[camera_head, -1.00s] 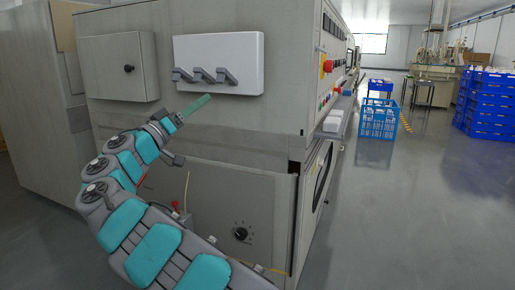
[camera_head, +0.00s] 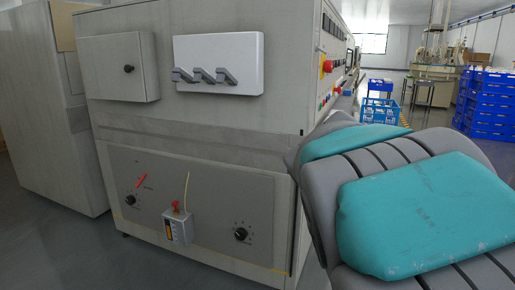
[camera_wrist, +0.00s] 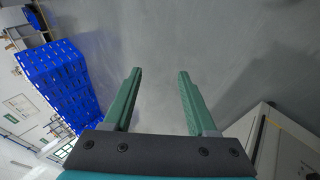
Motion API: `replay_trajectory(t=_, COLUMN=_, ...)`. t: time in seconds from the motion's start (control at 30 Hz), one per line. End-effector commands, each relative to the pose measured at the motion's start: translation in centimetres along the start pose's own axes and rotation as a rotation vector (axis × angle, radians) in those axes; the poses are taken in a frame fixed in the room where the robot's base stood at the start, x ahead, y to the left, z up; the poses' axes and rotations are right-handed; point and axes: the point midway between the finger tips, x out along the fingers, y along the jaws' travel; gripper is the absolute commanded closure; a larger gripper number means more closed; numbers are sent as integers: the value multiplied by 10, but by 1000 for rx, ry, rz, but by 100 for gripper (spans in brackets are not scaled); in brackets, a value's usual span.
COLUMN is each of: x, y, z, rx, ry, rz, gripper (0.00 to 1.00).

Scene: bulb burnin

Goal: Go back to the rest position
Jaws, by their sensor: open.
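My gripper (camera_wrist: 160,88) shows in the wrist view with its two green fingers apart and nothing between them. Beyond the fingers is bare grey floor. In the head view my arm, grey with teal pads, fills the lower right close to the camera, and the gripper itself is out of that view. The grey machine cabinet (camera_head: 190,140) stands in front, apart from my arm in depth as far as I can tell. Its white panel with several grey levers (camera_head: 218,62) is in full view.
The cabinet's lower panel has a black dial (camera_head: 240,234) and a small box with a red knob (camera_head: 177,226). Blue crates (camera_head: 488,105) are stacked at the far right, and a blue basket (camera_head: 380,112) stands in the aisle. Stacked blue crates (camera_wrist: 60,75) also show in the wrist view.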

Motion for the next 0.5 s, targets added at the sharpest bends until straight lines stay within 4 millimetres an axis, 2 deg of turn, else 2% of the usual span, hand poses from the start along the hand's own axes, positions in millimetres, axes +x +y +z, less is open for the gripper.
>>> replay_trajectory(t=0.03, x=9, y=-8, z=28, rx=-19, ry=-42, rz=-68, gripper=43)
replay_trajectory(t=0.1, x=20, y=-26, z=67, rx=-57, ry=-98, rz=-167, gripper=43)
replay_trajectory(t=0.2, x=26, y=-53, z=114, rx=-106, ry=-155, rz=-300, gripper=43)
replay_trajectory(t=0.3, x=26, y=-76, z=151, rx=-148, ry=-192, rz=-406, gripper=43)
replay_trajectory(t=0.5, x=19, y=-112, z=206, rx=-212, ry=-234, rz=-569, gripper=43)
